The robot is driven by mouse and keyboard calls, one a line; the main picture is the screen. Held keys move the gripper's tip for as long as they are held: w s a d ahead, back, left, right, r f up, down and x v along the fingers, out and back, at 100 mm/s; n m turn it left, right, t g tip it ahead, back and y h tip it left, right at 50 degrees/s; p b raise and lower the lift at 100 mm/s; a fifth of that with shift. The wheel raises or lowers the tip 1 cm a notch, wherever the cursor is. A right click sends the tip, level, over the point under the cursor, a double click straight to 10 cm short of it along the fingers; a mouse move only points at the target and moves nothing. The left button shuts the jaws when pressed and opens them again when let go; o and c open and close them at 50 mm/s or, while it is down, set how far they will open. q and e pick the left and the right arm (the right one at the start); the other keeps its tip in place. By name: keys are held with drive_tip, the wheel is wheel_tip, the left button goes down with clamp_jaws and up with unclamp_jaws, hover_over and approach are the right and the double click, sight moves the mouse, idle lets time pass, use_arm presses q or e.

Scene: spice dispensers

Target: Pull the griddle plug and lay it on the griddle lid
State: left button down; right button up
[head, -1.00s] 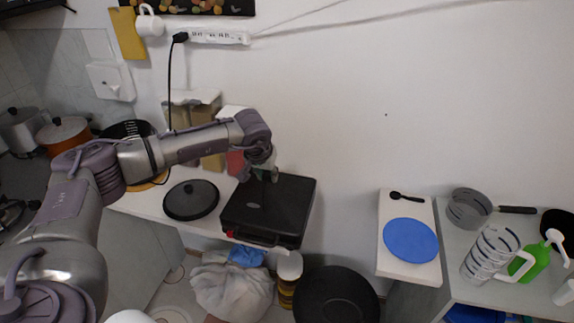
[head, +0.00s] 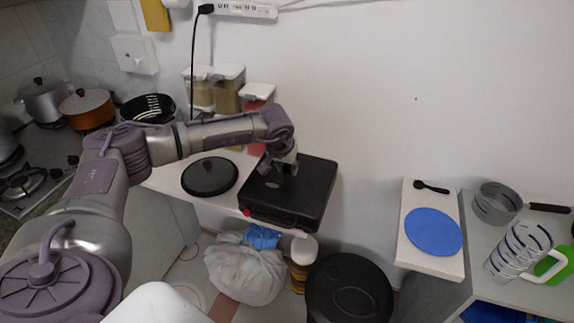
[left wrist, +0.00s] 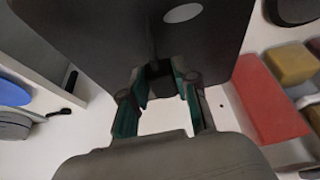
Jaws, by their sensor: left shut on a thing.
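The griddle is a flat black case on the white counter; its lid (head: 312,188) has a small oval badge and also fills the top of the left wrist view (left wrist: 105,45). My left gripper (head: 285,167) is low over the rear part of the lid. In the left wrist view its teal-lined fingers (left wrist: 162,92) close around a small dark thing (left wrist: 160,80), too dark to identify surely. A black plug (head: 206,9) sits in the white power strip (head: 245,11) on the wall, its black cord hanging down behind the canisters. My right gripper is out of view.
A round black pan lid (head: 209,176) lies left of the griddle. Canisters (head: 229,95) and a red container (head: 258,107) stand behind my left arm. A blue plate (head: 434,232) lies on a white board (head: 437,262) to the right, across a gap above a black bin (head: 349,290).

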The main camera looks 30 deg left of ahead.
use_arm(q)
drive_tip(key=c, duration=0.9)
unclamp_jaws()
drive_tip(key=shift+o, duration=0.6)
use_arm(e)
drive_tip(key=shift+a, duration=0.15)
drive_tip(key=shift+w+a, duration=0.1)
use_arm(q)
drive_tip(key=v, duration=1.2)
drive_tip(key=shift+s, duration=0.1)
